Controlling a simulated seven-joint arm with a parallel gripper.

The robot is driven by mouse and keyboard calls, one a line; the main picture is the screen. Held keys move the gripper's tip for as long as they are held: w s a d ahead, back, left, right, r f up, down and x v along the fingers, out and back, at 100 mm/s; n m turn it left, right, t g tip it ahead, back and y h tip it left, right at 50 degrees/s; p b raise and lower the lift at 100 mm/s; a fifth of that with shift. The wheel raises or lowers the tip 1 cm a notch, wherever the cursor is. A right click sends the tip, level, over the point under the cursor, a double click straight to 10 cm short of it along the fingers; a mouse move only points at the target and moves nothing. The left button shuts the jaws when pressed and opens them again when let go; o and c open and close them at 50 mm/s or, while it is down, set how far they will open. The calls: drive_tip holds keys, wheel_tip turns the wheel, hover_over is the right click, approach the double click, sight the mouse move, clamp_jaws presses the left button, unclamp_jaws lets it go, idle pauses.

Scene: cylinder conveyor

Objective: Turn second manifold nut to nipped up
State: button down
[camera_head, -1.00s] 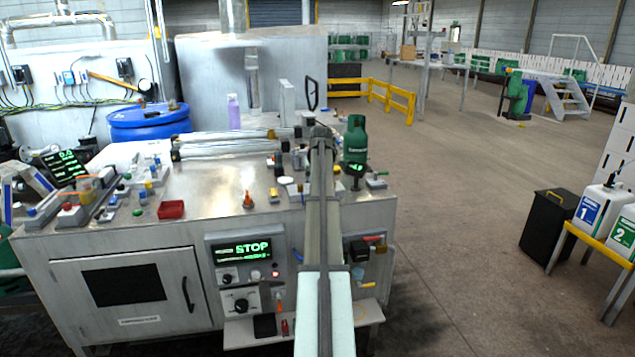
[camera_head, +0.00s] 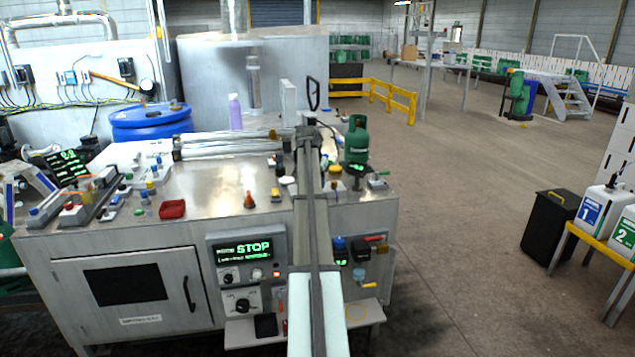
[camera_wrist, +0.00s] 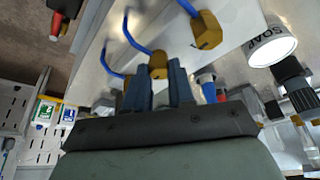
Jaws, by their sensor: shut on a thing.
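In the wrist view, a brass nut (camera_wrist: 157,64) on a blue hose sits between the two fingertips of my gripper (camera_wrist: 159,76). My gripper is shut on it. Another brass nut (camera_wrist: 207,31) with its own blue hose lies farther to the upper right, clear of the fingers. Some brass also shows beside the left finger, mostly hidden. The nuts are along a pale metal surface. How far the held nut is turned cannot be told. In the head view my arm covers the nuts and the fingertips.
In the wrist view a white cap marked SOAP (camera_wrist: 272,46), a black knob (camera_wrist: 290,70) and a blue-topped fitting (camera_wrist: 204,84) lie right of the fingers. In the head view the metal bench (camera_head: 225,190) carries a red tray (camera_head: 172,209), an orange cone (camera_head: 249,200) and a green gas bottle (camera_head: 356,143).

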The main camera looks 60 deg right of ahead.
idle(0.4)
drive_tip(key=c, duration=1)
unclamp_jaws()
drive_tip(key=shift+o, duration=0.2)
drive_tip(key=shift+r, duration=0.1)
drive_tip(key=v, duration=1.3)
drive_tip(key=shift+r, duration=0.35)
drive_tip(key=shift+a, duration=0.1)
